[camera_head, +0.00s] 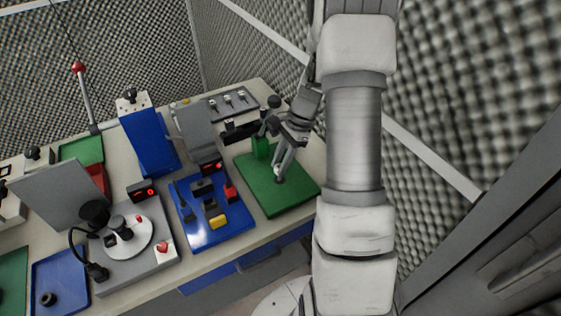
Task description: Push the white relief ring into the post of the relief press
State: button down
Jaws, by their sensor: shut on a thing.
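My gripper (279,174) reaches down from the right over a green base plate (292,199), which appears to belong to the relief press. Its fingers are shut on a small whitish thing, seemingly the white relief ring, low over the plate. The ring is too small and too covered by the fingers to show its outline. A green upright block (262,148) stands on the plate just behind and left of the fingers. A dark piece shows right under the fingertips; I cannot tell whether the ring touches it or sits around it.
A blue panel (235,228) with several switches and buttons lies left of the green plate. A grey unit with a white disc (128,238) is further left. A grey strip with several knobs (231,104) stands behind. The plate's front part is clear; the foam wall is close on the right.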

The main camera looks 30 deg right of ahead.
jog(key=shift+f+b, duration=1.25)
jog(key=shift+f, duration=0.6)
jog(key=c, duration=0.5)
grip_release()
jog(key=shift+c, duration=0.2)
jog(key=shift+r, duration=0.1)
jog(key=p+v, duration=0.1)
jog(key=v, duration=1.6)
jog(key=shift+s+r, duration=0.1)
